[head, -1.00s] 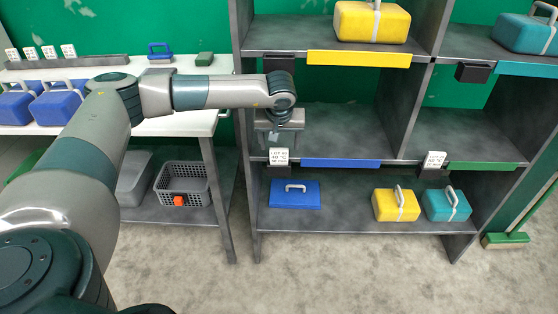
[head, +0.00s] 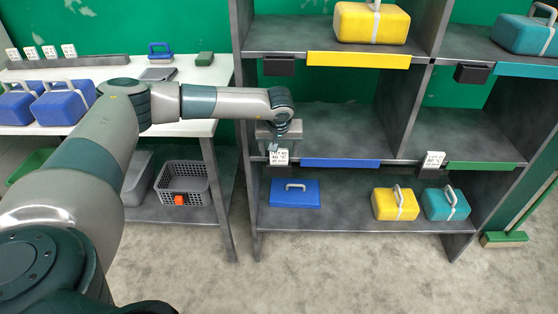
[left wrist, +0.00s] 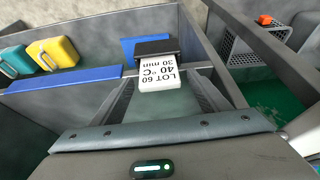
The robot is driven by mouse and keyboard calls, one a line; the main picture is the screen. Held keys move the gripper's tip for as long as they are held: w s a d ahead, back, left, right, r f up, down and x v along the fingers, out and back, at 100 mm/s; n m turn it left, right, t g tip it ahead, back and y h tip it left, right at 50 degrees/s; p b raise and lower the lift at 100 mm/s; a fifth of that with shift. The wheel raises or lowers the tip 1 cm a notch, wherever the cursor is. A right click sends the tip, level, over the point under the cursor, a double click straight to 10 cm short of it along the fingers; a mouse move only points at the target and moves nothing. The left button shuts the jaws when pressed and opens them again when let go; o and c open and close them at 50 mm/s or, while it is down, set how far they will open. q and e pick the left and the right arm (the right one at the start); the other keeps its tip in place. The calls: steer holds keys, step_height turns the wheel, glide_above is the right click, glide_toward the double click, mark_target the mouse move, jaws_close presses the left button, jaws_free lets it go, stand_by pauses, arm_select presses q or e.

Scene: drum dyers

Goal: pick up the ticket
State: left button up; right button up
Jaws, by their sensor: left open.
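A white ticket (head: 278,157) printed with lot, temperature and time stands in a black holder (head: 279,172) on the middle shelf's front edge. In the left wrist view the ticket (left wrist: 160,76) reads LOT 60, 40 °C, 30 min, upside down in the picture. My left gripper (head: 275,147) is open and empty, pointing down, just above the ticket and close to it. In the head view I cannot tell whether its fingers touch the ticket. My right gripper is out of view.
The shelf unit has a blue strip (head: 340,163) beside the holder and an upright divider (head: 400,90) further right. Another ticket (head: 434,159) stands by the green strip. A blue case (head: 295,194) lies below. More tickets (head: 49,52) stand on the white table.

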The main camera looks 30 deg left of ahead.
arm_select(q)
steer(key=c, duration=1.1)
steer(key=shift+c, duration=0.2)
steer(key=shift+r, duration=0.1)
